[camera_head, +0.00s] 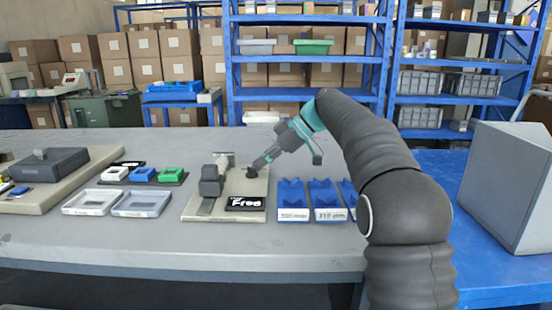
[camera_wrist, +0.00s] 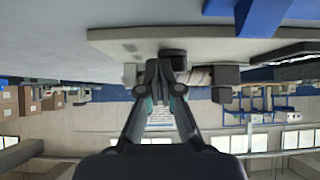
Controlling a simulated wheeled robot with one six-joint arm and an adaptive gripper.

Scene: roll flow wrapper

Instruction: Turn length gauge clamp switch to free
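The length gauge fixture stands on a beige board (camera_head: 228,211), with a dark grey block (camera_head: 210,181) and a pale cylinder behind it. A black label reading "Free" (camera_head: 245,204) lies at the board's front right. A small black knob (camera_head: 252,173), apparently the clamp switch, sits on the board's right side; it also shows in the wrist view (camera_wrist: 173,56). My gripper (camera_head: 257,166) reaches in from the upper right, its tips at or just beside the knob. In the wrist view my gripper (camera_wrist: 162,66) has its fingertips together; contact with the knob is unclear.
Blue holders (camera_head: 292,199) stand right of the board. Another beige base with a dark grey machine (camera_head: 48,163) is far left. A large grey box (camera_head: 508,185) stands right. The front table strip is clear.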

